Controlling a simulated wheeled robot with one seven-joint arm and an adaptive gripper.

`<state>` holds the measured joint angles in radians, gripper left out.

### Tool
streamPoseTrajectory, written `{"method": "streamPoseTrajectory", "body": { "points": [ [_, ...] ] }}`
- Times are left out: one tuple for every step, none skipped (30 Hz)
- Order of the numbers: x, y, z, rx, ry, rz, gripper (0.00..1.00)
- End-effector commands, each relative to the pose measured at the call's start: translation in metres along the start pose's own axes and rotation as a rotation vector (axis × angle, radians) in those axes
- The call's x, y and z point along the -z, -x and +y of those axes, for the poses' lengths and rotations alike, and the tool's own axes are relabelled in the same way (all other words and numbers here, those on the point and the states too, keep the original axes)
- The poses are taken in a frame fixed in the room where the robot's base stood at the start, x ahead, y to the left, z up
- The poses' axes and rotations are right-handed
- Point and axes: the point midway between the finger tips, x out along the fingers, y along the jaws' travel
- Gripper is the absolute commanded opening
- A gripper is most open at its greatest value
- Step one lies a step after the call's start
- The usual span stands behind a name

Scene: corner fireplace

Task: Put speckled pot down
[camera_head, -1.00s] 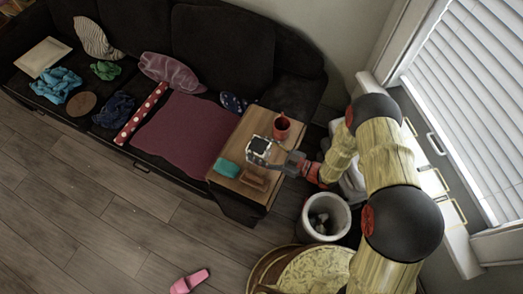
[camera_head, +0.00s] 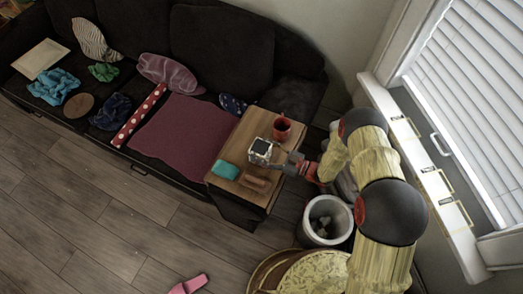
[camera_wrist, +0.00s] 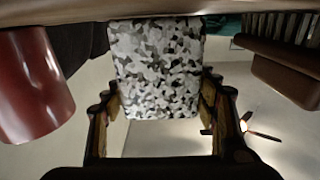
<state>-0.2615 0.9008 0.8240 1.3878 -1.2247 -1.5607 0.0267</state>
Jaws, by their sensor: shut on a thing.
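The speckled pot (camera_head: 260,151) is a small black, white and grey vessel over the wooden side table (camera_head: 247,134). In the wrist view the pot (camera_wrist: 160,70) sits between the two fingers of my gripper (camera_wrist: 160,112), which is shut on it. The wrist view is upside down, with the tabletop along its top edge. The pot's base reaches that edge, but I cannot tell whether it touches the wood. My gripper (camera_head: 275,157) comes in from the right in the head view.
A red mug (camera_head: 282,128) stands behind the pot. A teal item (camera_head: 225,170) and a brown brush-like item (camera_head: 256,182) lie in front of it. The couch is left of the table. A bin (camera_head: 327,219) stands to the right, by a round patterned table (camera_head: 315,275).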

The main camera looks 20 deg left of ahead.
Motion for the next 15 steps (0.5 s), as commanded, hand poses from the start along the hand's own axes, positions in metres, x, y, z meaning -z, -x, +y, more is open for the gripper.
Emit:
{"method": "streamPoseTrajectory", "body": {
  "points": [
    [0.0004, -0.0001, 0.0002, 0.0, 0.0, 0.001, 0.22],
    [-0.0002, -0.0001, 0.0001, 0.0, 0.0, 0.001, 0.22],
    [-0.0017, 0.0, 0.0001, 0.0, 0.0, 0.001, 0.22],
    [-0.0028, 0.0, 0.0001, 0.0, 0.0, 0.001, 0.22],
    [-0.0038, 0.0, 0.0, 0.0, 0.0, 0.001, 0.22],
    [-0.0032, 0.0001, -0.0003, 0.0, -0.001, 0.0, 0.61],
    [-0.003, 0.0001, -0.0004, 0.0, -0.001, 0.0, 0.62],
    [-0.0029, 0.0001, -0.0004, 0.0, -0.001, 0.0, 0.64],
    [-0.0028, 0.0001, -0.0004, 0.0, -0.001, 0.0, 0.67],
    [-0.0028, 0.0001, -0.0004, 0.0, -0.001, 0.0, 0.68],
    [-0.0028, 0.0001, -0.0004, 0.0, -0.001, 0.0, 0.7],
    [-0.0027, 0.0001, -0.0004, 0.0, -0.001, 0.0, 0.72],
    [-0.0027, 0.0001, -0.0004, 0.0, -0.001, 0.0, 0.74],
    [-0.0027, 0.0001, -0.0004, 0.0, -0.001, 0.0, 0.76],
    [-0.0027, 0.0001, -0.0004, 0.0, -0.001, 0.0, 0.77]
  ]
}}
